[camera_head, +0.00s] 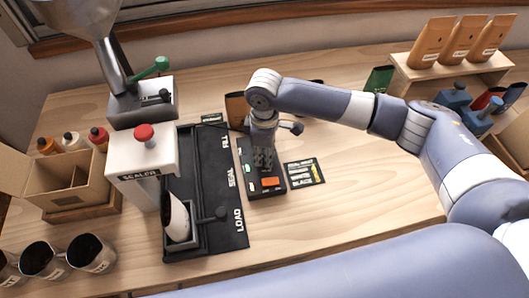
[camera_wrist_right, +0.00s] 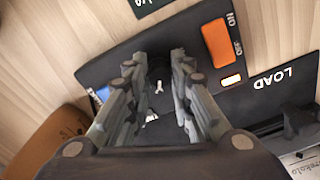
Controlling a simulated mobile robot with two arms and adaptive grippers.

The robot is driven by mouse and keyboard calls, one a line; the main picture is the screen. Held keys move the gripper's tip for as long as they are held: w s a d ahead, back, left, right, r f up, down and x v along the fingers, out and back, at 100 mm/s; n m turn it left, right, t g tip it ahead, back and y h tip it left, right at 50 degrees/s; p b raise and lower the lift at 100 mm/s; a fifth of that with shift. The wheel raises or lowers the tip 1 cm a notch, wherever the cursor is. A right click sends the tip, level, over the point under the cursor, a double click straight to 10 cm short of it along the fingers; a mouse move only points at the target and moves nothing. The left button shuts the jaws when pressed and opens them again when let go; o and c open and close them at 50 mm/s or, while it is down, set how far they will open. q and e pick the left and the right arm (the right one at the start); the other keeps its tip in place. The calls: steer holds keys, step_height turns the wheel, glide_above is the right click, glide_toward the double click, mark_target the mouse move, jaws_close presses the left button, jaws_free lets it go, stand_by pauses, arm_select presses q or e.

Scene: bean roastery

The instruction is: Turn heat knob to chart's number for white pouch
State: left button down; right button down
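The black control box (camera_head: 268,190) stands in the middle of the table, with an orange switch (camera_wrist_right: 216,43) marked ON and OFF. My right gripper (camera_head: 263,165) points down over the box and hides much of its top. In the right wrist view its fingers (camera_wrist_right: 158,62) are apart, with a dark, knob-like part (camera_wrist_right: 158,70) and a white mark between them; contact cannot be told. A dark chart card (camera_head: 305,173) lies right of the box, its lines too small to read. The white pouch (camera_head: 179,217) stands tilted in the holder at the LOAD end. My left gripper is out of view.
The white sealer (camera_head: 143,165) with a red knob stands left of the black mat (camera_head: 228,215). A brown pouch (camera_head: 236,110) is close behind my right gripper. Metal cups (camera_head: 92,253) stand front left. The table right of the chart is clear.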

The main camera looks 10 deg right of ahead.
steer(key=shift+r+m+p, duration=0.2)
steer(key=shift+m+p, duration=0.1)
steer(key=shift+p, duration=0.4)
steer(key=m+p, duration=0.3)
steer(key=p, duration=0.1)
steer(key=shift+r+p, duration=0.1)
steer(key=shift+p, duration=0.2)
steer(key=shift+f+m+p, duration=0.2)
steer(key=shift+m+p, duration=0.9)
steer(key=shift+p, duration=0.05)
steer(key=c, duration=1.4)
jaws_free()
steer(key=shift+o, duration=0.2)
